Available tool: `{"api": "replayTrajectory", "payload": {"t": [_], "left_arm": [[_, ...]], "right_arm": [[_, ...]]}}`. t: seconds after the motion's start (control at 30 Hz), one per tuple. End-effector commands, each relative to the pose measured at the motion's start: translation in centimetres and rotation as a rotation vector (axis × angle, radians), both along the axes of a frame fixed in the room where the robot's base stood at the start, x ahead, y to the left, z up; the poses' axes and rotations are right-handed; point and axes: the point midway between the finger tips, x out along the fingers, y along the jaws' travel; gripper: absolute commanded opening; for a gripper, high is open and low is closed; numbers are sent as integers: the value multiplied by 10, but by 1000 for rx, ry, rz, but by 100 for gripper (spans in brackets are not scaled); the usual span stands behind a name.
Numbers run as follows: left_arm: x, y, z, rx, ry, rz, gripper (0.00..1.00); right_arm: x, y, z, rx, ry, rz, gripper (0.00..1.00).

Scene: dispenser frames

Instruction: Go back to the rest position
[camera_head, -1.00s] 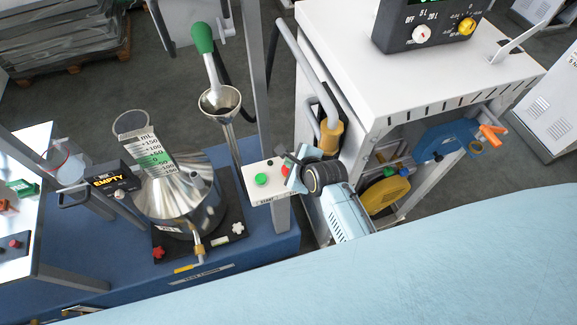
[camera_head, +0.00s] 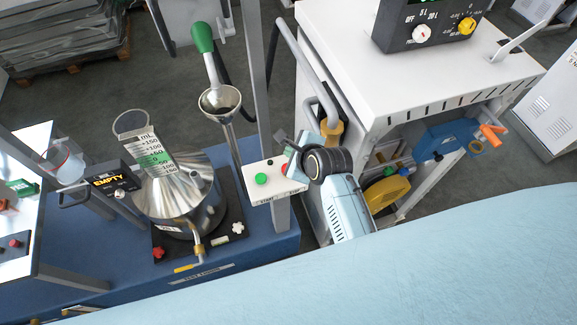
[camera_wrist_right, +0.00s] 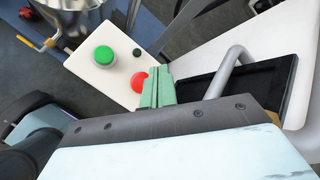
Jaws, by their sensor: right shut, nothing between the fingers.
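My right gripper (camera_head: 287,152) is at the right end of the white control box, its arm coming up from the light blue body at the bottom. In the right wrist view its green fingers (camera_wrist_right: 157,88) are together with nothing between them. They overlap the right edge of the red button (camera_wrist_right: 139,80) in that view; whether they touch it I cannot tell. The green button (camera_head: 261,179) is clear of the gripper, and it also shows in the right wrist view (camera_wrist_right: 104,55). My left gripper is not in view.
The white control box (camera_head: 256,196) is mounted by a grey post (camera_head: 262,90). Left of it stands a metal vessel (camera_head: 180,190) with a scale and an "EMPTY" display (camera_head: 108,180). A white cabinet (camera_head: 400,60) with a grey pipe and hanging tools stands close on the right.

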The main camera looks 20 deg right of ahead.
Motion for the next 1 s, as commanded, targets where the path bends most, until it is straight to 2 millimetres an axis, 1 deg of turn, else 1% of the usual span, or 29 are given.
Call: {"api": "replayTrajectory", "payload": {"t": [0.43,0.57,0.67,0.77,0.8,0.97,1.0], "left_arm": [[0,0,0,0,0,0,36],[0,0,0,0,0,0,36],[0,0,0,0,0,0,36],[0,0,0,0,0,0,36],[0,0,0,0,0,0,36],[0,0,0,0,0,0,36],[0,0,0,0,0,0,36]], "right_arm": [[-1,-1,0,-7,0,6,0],[-13,-8,-1,-95,6,83,0],[-33,-21,-1,-247,16,230,0],[-61,-35,2,-437,33,435,0],[-73,-40,3,-513,39,524,0],[-120,-57,13,-789,61,897,0],[-131,-61,16,-850,65,996,0]]}}
